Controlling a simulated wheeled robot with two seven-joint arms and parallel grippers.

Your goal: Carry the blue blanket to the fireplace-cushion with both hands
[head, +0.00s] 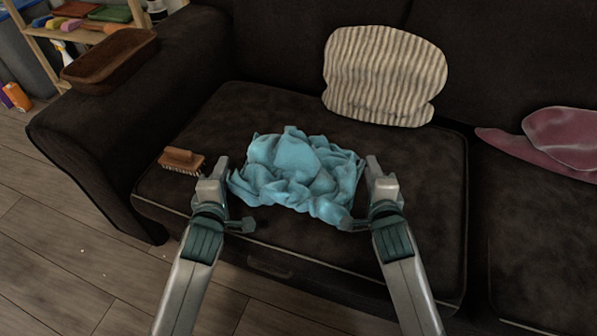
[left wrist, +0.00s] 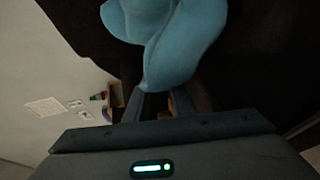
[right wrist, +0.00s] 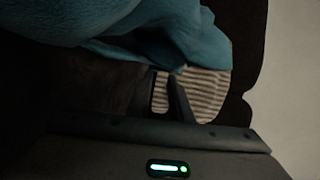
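The blue blanket (head: 297,172) lies crumpled in a heap on the dark sofa seat. It also shows in the left wrist view (left wrist: 175,40) and the right wrist view (right wrist: 110,22). My left gripper (head: 236,198) is at the blanket's left edge, with a gap between its fingers. My right gripper (head: 360,196) is at its right edge, also with a gap between its fingers. The blanket's edges overlap the fingertips in the wrist views, so contact is hard to tell. A beige striped cushion (head: 384,76) leans on the sofa back; I cannot tell whether it is the fireplace-cushion. No fireplace shows.
A wooden brush (head: 181,160) lies on the seat left of my left gripper. A brown tray (head: 110,60) rests on the sofa arm. A pink cushion (head: 563,140) is at the right. A shelf (head: 80,32) stands at the back left. The wooden floor (head: 60,250) is open at the left.

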